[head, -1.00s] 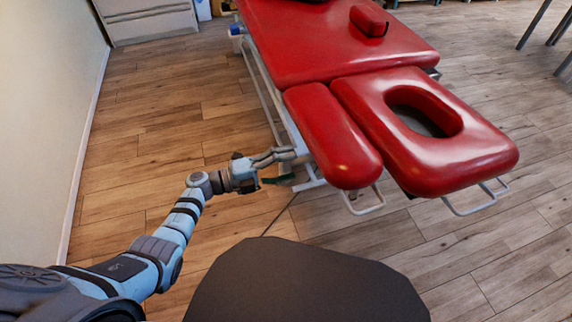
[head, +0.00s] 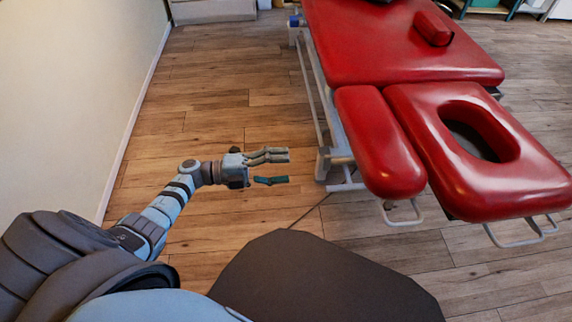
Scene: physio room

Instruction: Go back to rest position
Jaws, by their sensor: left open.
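My left arm comes in from the lower left and reaches out over the wooden floor. My left gripper (head: 279,168) is open and empty, with grey fingers above and a dark green finger below. It is to the left of the red treatment table (head: 400,48), apart from its white frame. My right gripper is not in view.
The table's armrest pad (head: 380,143) and face-hole headrest (head: 505,178) stick out toward me on the right. A small red cushion (head: 433,28) lies on the table. A pale wall (head: 75,95) runs along the left. Wooden floor (head: 210,100) lies clear between wall and table.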

